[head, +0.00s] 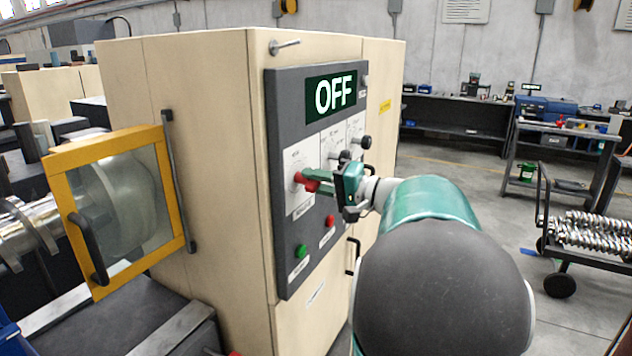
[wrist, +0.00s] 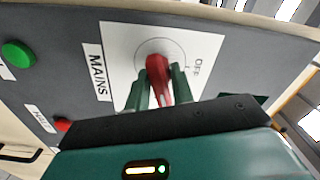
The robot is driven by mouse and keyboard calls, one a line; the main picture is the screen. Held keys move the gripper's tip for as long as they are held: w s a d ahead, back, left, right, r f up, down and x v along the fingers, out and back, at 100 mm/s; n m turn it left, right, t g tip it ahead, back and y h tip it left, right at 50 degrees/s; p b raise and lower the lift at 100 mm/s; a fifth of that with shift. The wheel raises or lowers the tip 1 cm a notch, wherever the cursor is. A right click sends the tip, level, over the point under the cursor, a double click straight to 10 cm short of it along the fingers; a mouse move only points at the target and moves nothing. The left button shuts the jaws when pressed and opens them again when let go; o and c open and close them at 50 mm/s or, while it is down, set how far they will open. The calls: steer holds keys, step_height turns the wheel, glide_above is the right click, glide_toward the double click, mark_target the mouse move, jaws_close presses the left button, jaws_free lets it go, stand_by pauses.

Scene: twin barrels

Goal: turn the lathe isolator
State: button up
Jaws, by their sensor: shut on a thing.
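The lathe isolator is a red rotary handle (head: 299,178) on a white plate on the dark control panel of the beige lathe cabinet. In the wrist view the red handle (wrist: 157,72) sits within a printed circle, beside a MAINS label (wrist: 97,71) and an OFF mark (wrist: 194,66). My gripper (head: 309,180) reaches it from the right. Its two green fingers (wrist: 160,88) are on either side of the handle, shut on it. The fingers hide part of the handle's sides. The display (head: 332,95) above reads OFF.
Black knobs (head: 366,142) sit right of the handle. A green button (head: 301,251) and a red button (head: 330,220) are below. A yellow-framed guard (head: 118,210) stands out at left. A cart (head: 575,240) with metal parts stands at right; floor between is open.

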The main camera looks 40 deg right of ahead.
steer(key=shift+m, duration=1.9)
steer(key=o, duration=0.8)
steer(key=v, duration=1.4)
